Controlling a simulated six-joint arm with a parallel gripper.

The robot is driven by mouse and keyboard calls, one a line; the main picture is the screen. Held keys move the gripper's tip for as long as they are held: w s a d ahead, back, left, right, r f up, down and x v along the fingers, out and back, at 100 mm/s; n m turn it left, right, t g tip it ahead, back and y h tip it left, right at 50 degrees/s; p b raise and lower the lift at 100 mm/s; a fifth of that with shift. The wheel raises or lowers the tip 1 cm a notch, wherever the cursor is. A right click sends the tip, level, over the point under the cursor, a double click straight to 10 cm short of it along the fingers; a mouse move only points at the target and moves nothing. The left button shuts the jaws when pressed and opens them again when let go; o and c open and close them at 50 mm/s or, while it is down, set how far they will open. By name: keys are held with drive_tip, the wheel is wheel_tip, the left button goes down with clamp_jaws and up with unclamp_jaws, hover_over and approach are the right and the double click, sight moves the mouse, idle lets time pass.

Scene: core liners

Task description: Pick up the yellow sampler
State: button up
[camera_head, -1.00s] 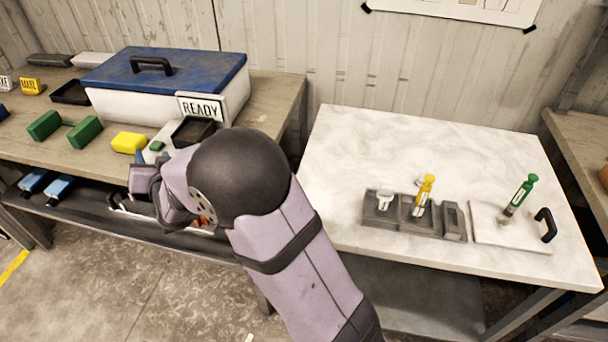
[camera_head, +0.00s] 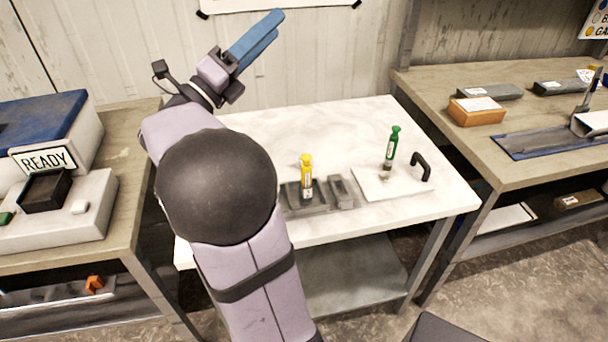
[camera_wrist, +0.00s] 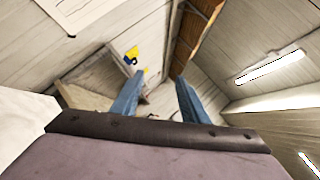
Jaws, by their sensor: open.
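The yellow sampler (camera_head: 306,177) stands upright in a dark grey holder (camera_head: 344,193) on the white-topped table in the head view. A pale label shows on its body. My gripper (camera_head: 270,30) is raised over the back of the table, up and to the left of the sampler, with its blue fingers pointing up and right. In the wrist view the gripper (camera_wrist: 157,92) is open, with nothing between its fingers. The wrist view looks toward walls and ceiling; I cannot make out the sampler there. My arm hides the left part of the holder.
A green sampler (camera_head: 391,147) stands on a pale board (camera_head: 375,185) with a black handle (camera_head: 421,166), right of the holder. The left bench bears a READY sign (camera_head: 45,159) and a black tray (camera_head: 45,190).

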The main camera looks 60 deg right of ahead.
drive_tip(key=s+a+f+n+g+y+p, duration=0.1)
drive_tip(key=s+f+n+g+y, duration=0.25)
drive_tip(key=f, duration=0.65)
drive_tip(key=s+a+f+n+g+y+p, duration=0.1)
drive_tip(key=s+f+n+y, duration=0.1)
drive_tip(key=s+f+n, duration=0.65)
drive_tip(key=s+a+f+g+p, duration=0.2)
drive_tip(key=s+a+f, duration=0.3)
drive_tip(key=s+f, duration=0.1)
drive_tip(key=n+t+h+p, duration=0.1)
drive_tip(key=n+t+p, duration=0.4)
drive_tip(key=n+t, duration=0.95)
approach(304, 178)
drive_tip(key=d+n+g, duration=0.1)
drive_tip(key=d, duration=0.1)
drive_tip(key=w+d+n+g, duration=0.1)
drive_tip(key=shift+w+d+r+n, duration=0.15)
drive_tip(key=shift+d+r+n, duration=0.1)
drive_tip(key=shift+d, duration=0.15)
drive_tip(key=shift+d+p, duration=0.4)
drive_tip(key=shift+d, duration=0.95)
drive_tip(key=shift+d+f+p, duration=0.15)
drive_tip(key=shift+d+p, duration=0.75)
drive_tip(key=shift+d, duration=1.45)
drive_tip(key=shift+c, duration=0.3)
